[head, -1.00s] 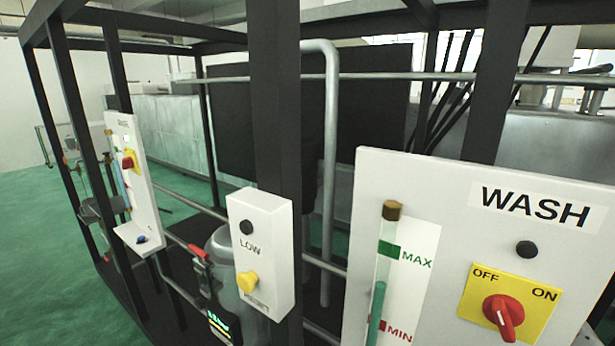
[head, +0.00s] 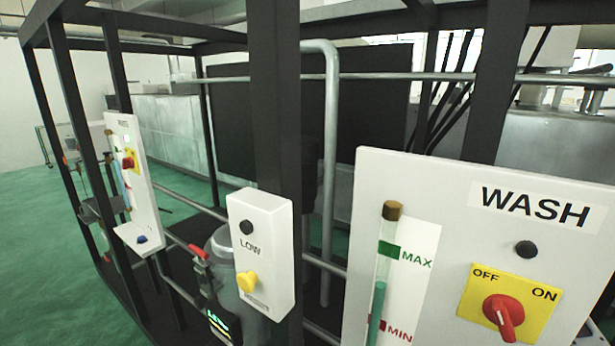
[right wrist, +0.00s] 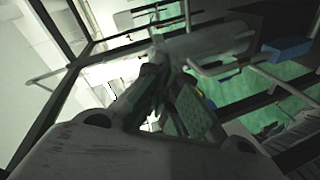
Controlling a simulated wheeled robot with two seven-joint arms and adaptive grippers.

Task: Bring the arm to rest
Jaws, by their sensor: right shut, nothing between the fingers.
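My right gripper (right wrist: 150,98) shows in the right wrist view, dark and partly in shadow beyond the pale grey wrist body. Its fingers are together with nothing held between them. It points toward a bright background with rails and green floor, and touches nothing that I can make out. Neither gripper nor arm shows in the head view, so the left gripper is out of sight.
In the head view a white WASH panel (head: 455,235) with a red switch (head: 503,312) stands close at right. A white LOW box (head: 262,250) with a yellow knob (head: 247,281) is mid-frame. A dark frame post (head: 275,100) rises behind. Green floor (head: 35,260) is open at left.

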